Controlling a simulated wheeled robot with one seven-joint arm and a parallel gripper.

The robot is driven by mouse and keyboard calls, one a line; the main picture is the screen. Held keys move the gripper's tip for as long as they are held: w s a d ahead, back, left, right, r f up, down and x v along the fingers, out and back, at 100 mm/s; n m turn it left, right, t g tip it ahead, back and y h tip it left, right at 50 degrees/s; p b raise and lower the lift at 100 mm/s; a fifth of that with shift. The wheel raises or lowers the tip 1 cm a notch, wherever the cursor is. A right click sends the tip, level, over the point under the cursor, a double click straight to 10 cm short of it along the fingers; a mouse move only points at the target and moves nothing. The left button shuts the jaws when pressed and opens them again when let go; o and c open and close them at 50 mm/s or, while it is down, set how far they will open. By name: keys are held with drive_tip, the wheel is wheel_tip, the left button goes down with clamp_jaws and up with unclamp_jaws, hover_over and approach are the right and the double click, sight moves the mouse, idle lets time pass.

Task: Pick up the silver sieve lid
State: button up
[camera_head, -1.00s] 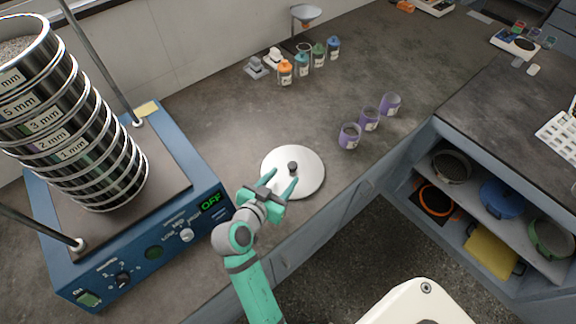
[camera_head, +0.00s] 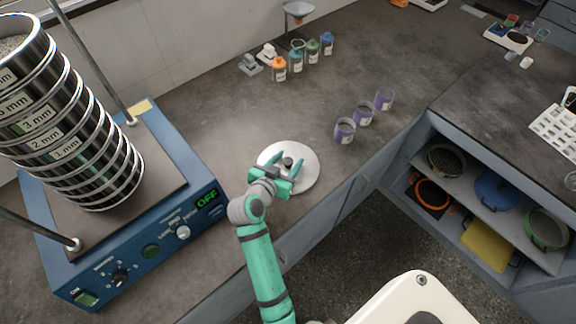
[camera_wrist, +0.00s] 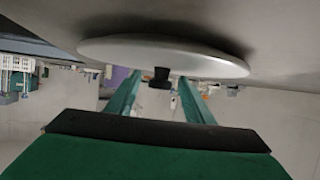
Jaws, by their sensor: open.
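The silver sieve lid (camera_head: 308,180) is a round flat disc with a small black knob (camera_head: 288,161) at its centre. It lies on the grey worktop, to the right of the blue shaker. My gripper (camera_head: 287,164) is open over the lid, with its two green fingers on either side of the knob. In the wrist view the lid (camera_wrist: 200,62) shows edge-on and the knob (camera_wrist: 160,77) lies between the open fingers (camera_wrist: 160,95). Whether the fingers touch the knob cannot be told.
The blue sieve shaker (camera_head: 150,251) with a tall sieve stack (camera_head: 75,140) stands at left. Purple cups (camera_head: 364,114) stand right of the lid. Small bottles (camera_head: 296,60) stand near the wall. The worktop between the lid and the bottles is clear.

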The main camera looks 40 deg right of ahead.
clamp_jaws()
drive_tip(key=shift+r, duration=0.1)
